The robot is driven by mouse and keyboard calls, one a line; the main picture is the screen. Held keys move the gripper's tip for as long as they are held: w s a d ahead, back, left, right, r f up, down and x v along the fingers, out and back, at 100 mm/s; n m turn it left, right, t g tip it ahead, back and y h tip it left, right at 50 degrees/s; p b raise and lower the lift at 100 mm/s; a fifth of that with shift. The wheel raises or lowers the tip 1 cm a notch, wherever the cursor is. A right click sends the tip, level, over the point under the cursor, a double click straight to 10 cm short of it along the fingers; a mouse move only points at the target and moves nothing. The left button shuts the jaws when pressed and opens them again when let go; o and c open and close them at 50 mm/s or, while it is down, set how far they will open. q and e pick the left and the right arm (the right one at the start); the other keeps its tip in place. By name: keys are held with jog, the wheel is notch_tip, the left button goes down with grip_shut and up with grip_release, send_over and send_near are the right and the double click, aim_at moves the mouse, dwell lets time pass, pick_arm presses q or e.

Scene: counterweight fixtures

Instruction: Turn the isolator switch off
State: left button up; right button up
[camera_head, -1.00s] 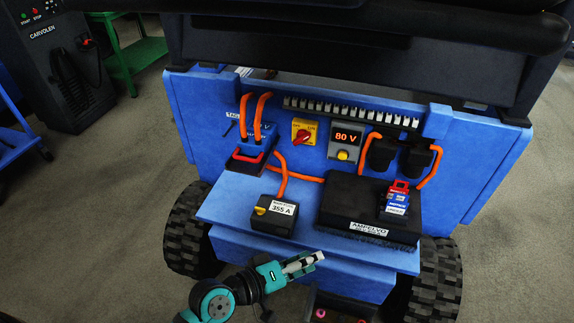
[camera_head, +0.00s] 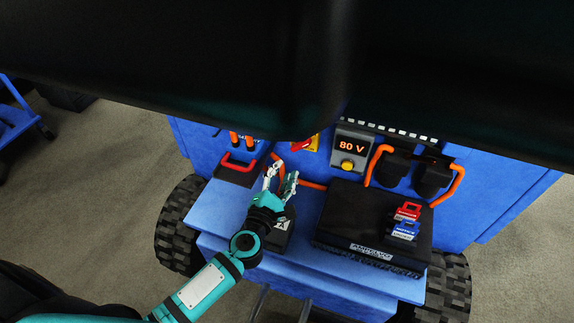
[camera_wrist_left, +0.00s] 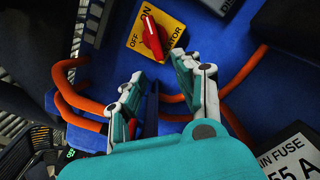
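The isolator switch is a red rotary knob on a yellow plate on the blue panel. In the head view the isolator switch (camera_head: 302,146) is partly cut off by a dark overhang. In the left wrist view the red knob (camera_wrist_left: 152,38) shows clearly, its upper end near the "ON" mark, with "OFF" to the left. My left gripper (camera_head: 280,173) is open and empty, in front of and below the switch. In the left wrist view its two fingertips (camera_wrist_left: 158,68) are apart, pointing at the knob from below, with no clear contact. My right gripper is not in view.
The main fuse box (camera_head: 278,240) sits below my left gripper. Orange cables (camera_wrist_left: 72,95) run close by on the left. An 80 V display (camera_head: 352,146) is right of the switch. A black box (camera_head: 350,215) is on the ledge, and a dark overhang (camera_head: 200,75) covers the top.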

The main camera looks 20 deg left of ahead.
aim_at(294, 149)
pick_arm(q)
jog(key=w, duration=0.3)
jog(key=shift+w+d+r, duration=0.15)
jog(key=shift+w, duration=0.25)
jog(key=w, duration=0.4)
jog(key=shift+w, duration=0.5)
jog(key=shift+w+r, duration=0.15)
jog(key=shift+w, duration=0.05)
jog(key=c, duration=0.5)
grip_shut()
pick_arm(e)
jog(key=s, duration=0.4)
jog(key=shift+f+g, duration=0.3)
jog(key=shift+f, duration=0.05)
